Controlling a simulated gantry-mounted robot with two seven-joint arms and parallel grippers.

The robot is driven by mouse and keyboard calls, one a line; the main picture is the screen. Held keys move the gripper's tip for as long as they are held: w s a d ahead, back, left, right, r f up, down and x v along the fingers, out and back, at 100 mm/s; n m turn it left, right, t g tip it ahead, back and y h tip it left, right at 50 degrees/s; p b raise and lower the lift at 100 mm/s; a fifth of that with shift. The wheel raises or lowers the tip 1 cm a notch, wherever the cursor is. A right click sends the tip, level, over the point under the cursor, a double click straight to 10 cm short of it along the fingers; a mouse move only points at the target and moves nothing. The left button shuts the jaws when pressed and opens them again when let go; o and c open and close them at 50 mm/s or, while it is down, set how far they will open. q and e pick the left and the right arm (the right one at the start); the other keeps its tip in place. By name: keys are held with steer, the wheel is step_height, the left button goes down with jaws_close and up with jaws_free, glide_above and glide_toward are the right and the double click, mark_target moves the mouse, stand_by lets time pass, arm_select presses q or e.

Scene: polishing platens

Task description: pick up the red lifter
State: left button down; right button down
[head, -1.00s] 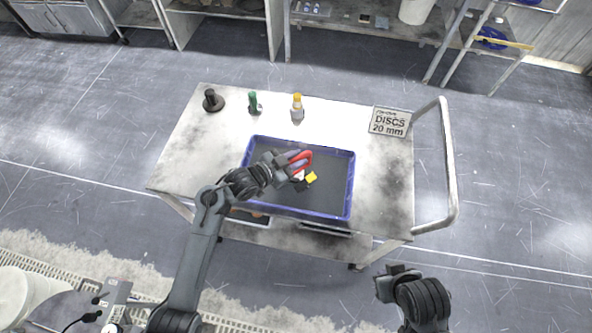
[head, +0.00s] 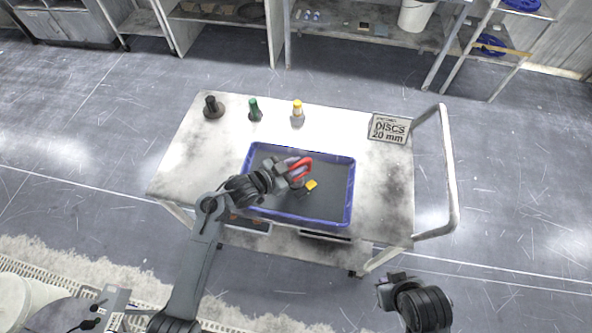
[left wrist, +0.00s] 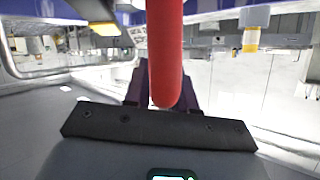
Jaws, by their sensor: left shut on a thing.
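The red lifter (head: 303,165) is in my left gripper (head: 298,172), over the blue tray (head: 350,197) on the cart. In the left wrist view the lifter (left wrist: 165,50) is a red bar running up from between the two dark fingers (left wrist: 163,90), which are shut on it. In the head view the gripper hides part of the lifter. My right gripper (head: 390,290) is at the lower right, away from the cart and low in the picture; its fingers are too unclear to read.
A yellow-topped piece (head: 311,185) is in the tray. A black holder (head: 212,107), a green-topped item (head: 254,110) and a yellow-capped bottle (head: 298,113) stand along the cart's back edge. A sign reading DISCS 20 mm (head: 389,128) is at the back right, near the cart's handle (head: 449,170).

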arm_select(q)
steer(key=shift+r, duration=0.3)
